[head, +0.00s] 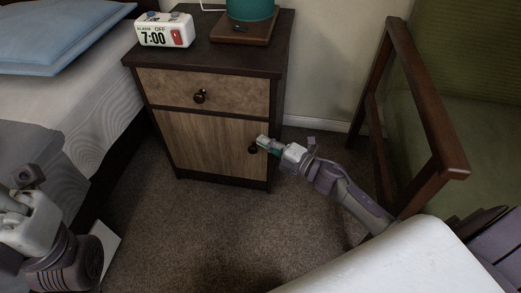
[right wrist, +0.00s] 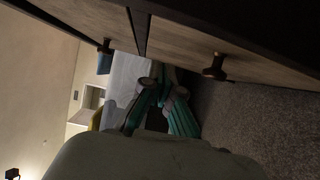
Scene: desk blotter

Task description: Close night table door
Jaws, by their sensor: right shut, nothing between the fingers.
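The night table (head: 275,75) stands beside the bed, with a drawer (head: 228,91) above a wooden door (head: 205,143). The door looks flush with the frame in the head view. Its dark round knob (head: 253,149) is at its right side; the knob also shows in the right wrist view (right wrist: 215,68). My right gripper (head: 262,142) is shut and empty, its tip at the door's right edge beside the knob. Whether it touches the door is unclear. Its green fingers show in the right wrist view (right wrist: 162,108). My left gripper (head: 28,180) is at the left edge, away from the table; its fingers are unclear.
An alarm clock (head: 165,30) and a teal lamp (head: 249,10) stand on the night table. The bed (head: 105,95) with a blue pillow (head: 60,35) is at left. A wooden-armed chair (head: 425,90) is at right. The carpet (head: 190,225) before the door is clear.

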